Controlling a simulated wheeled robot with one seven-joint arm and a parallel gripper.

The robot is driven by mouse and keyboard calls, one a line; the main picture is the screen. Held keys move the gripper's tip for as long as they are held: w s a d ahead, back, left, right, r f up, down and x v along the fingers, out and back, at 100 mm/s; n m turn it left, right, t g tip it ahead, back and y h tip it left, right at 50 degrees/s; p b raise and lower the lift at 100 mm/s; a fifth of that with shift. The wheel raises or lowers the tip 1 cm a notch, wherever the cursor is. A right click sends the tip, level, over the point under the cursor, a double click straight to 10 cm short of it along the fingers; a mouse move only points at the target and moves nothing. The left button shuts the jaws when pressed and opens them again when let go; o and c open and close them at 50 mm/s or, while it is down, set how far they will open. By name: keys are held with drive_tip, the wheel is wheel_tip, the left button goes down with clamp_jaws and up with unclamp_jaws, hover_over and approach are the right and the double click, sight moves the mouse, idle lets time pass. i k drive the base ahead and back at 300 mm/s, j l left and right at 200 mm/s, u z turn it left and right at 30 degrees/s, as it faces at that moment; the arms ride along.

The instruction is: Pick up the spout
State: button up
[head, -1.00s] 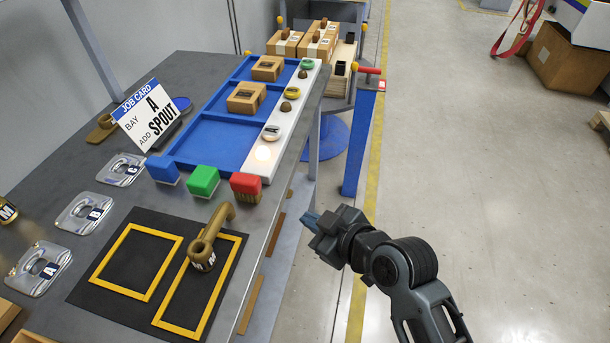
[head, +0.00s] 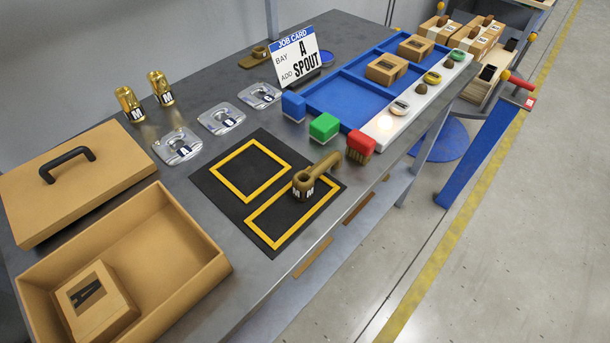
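The spout (head: 315,178) is a brown-gold bent tube on a round base marked M. It stands on the black mat (head: 233,205), at the right-hand yellow outlined rectangle, its arm pointing up and right. Its far end comes close to the red block (head: 360,146). The job card (head: 297,58) stands behind and reads "BAY A, ADD SPOUT". My gripper is not in view.
An open box (head: 205,262) holding a smaller box (head: 95,302) is at the front left, beside a lid with a black handle (head: 75,180).

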sight(303, 184)
drive_tip(key=l+u, duration=0.15)
drive_tip(key=u, duration=0.35)
drive_tip(key=k+l+u, duration=0.1)
drive_tip(key=u, duration=0.4)
drive_tip(key=k+l+u, duration=0.1)
drive_tip(key=u, duration=0.35)
drive_tip(key=k+l, duration=0.1)
drive_tip(key=k+u, duration=0.05)
drive_tip(key=k, duration=0.05)
